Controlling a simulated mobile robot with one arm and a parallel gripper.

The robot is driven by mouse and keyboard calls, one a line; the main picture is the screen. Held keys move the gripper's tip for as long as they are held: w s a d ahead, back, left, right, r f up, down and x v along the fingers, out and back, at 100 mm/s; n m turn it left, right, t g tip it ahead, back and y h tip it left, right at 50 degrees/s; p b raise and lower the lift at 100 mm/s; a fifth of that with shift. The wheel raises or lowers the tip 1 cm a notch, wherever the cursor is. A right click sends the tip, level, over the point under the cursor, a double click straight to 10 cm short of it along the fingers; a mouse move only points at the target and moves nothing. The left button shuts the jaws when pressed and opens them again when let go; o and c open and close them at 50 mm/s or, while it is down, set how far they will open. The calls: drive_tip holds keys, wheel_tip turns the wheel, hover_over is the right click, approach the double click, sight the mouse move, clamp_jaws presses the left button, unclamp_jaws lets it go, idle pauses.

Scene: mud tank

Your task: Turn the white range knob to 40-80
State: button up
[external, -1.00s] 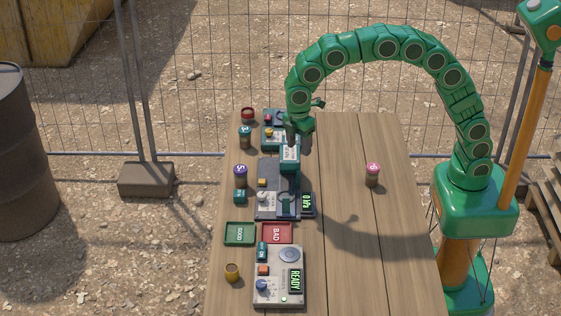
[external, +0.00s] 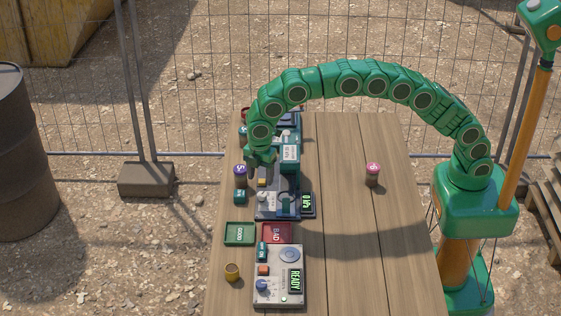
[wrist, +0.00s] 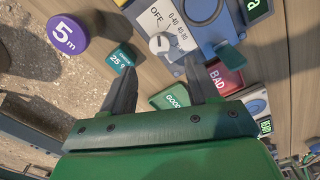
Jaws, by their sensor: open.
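The white range knob (wrist: 160,43) sits on a grey machine panel (wrist: 187,52) in the wrist view. Printed labels OFF, 0-40 and 40-80 fan out above and to the right of it. I cannot tell which label the knob points at. In the external view the knob (external: 262,197) is small, at the left of the middle machine. My gripper (wrist: 159,80) is open and empty. Its two fingers are apart, with the knob ahead of the gap between them, not touched. In the external view my gripper (external: 260,174) hangs above the machine's left part.
A purple 5 m can (wrist: 67,34) and a teal 25 g block (wrist: 123,58) are left of the knob. Green GOOD (external: 240,234) and red BAD (external: 277,232) trays lie nearer the camera. A teal machine head (external: 289,168) rises close on the right. The table's right side is mostly clear.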

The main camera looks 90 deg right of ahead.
sight(261, 195)
wheel_tip(261, 195, down, 7)
drive_tip(key=shift+f, duration=0.15)
idle(0.4)
drive_tip(key=c, duration=1)
drive_tip(key=shift+c, duration=0.2)
